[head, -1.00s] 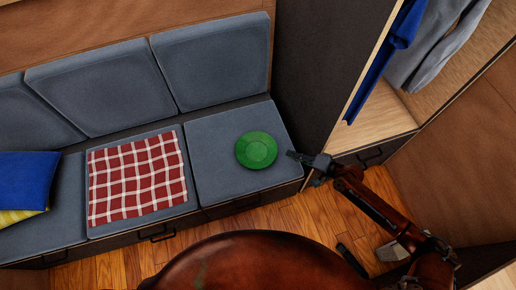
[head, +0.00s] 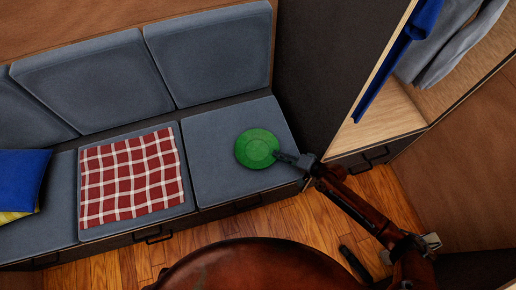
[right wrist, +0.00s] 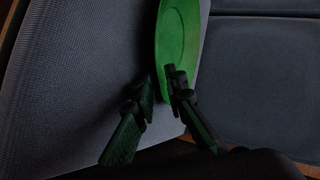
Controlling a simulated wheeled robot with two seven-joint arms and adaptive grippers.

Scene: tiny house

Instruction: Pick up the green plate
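The green plate (head: 257,149) lies on the right-hand grey seat cushion (head: 215,180) in the head view. My right gripper (head: 281,156) reaches in from the right, its tips at the plate's right rim. In the right wrist view the green plate (right wrist: 178,45) shows at the top, partly cut off. There the two fingers of my right gripper (right wrist: 160,82) stand apart. One finger overlaps the plate and the other is beside its edge over the cushion. I cannot tell whether they touch the plate. My left gripper is not in view.
A red and white checked cloth (head: 130,177) lies on the middle cushion, and a blue pillow (head: 22,178) is at the left. Backrest cushions (head: 212,55) stand behind the seat. A dark panel (head: 318,80) rises right of the seat, beside an open wardrobe with hanging clothes (head: 460,45).

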